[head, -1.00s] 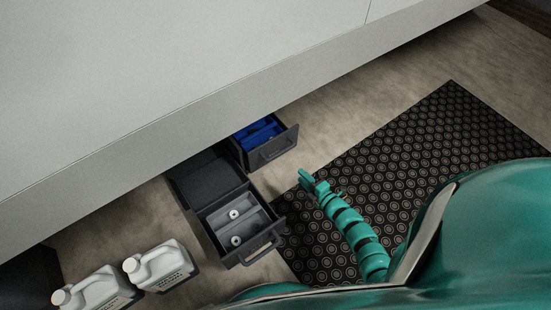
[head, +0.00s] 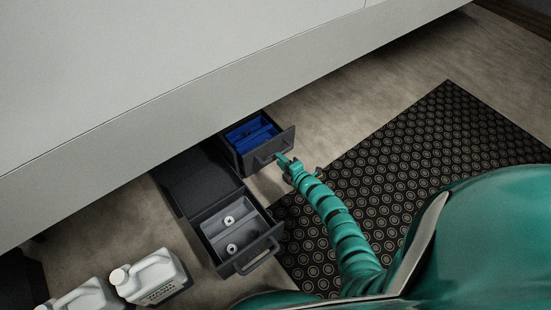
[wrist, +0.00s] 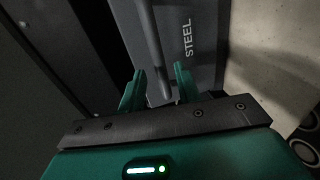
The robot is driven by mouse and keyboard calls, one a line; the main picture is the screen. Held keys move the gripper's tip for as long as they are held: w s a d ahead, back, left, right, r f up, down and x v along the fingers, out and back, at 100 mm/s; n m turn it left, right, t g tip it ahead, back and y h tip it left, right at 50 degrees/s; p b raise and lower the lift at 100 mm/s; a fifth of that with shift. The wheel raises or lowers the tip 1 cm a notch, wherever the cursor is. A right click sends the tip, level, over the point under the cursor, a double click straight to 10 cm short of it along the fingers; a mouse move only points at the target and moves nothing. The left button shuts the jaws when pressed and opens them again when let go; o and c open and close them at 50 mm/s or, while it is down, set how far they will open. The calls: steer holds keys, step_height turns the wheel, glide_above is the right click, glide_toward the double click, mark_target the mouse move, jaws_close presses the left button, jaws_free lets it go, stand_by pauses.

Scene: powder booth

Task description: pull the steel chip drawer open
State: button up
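The steel chip drawer (head: 238,156) is dark grey with a blue-lined inside and stands partly out under the pale cabinet. In the wrist view its grey front (wrist: 200,60) carries the word STEEL. Its bar handle (wrist: 152,45) runs down between the two fingers of my gripper (wrist: 158,82). The fingers are apart, with a gap beside the bar, so my gripper looks open. In the head view my gripper (head: 285,162) is close at the right of the handle; contact cannot be told.
A second open drawer (head: 222,262) with a grey tray and two pale round pieces lies just left and nearer. Two white jugs (head: 155,278) (head: 88,297) stand at lower left. A black studded mat (head: 420,165) covers the floor at right. Bare floor (head: 320,125) lies right of the steel drawer.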

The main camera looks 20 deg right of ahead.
steer(key=shift+b+x, duration=0.6)
steer(key=shift+x, duration=1.5)
steer(key=shift+c, duration=0.4)
jaws_close()
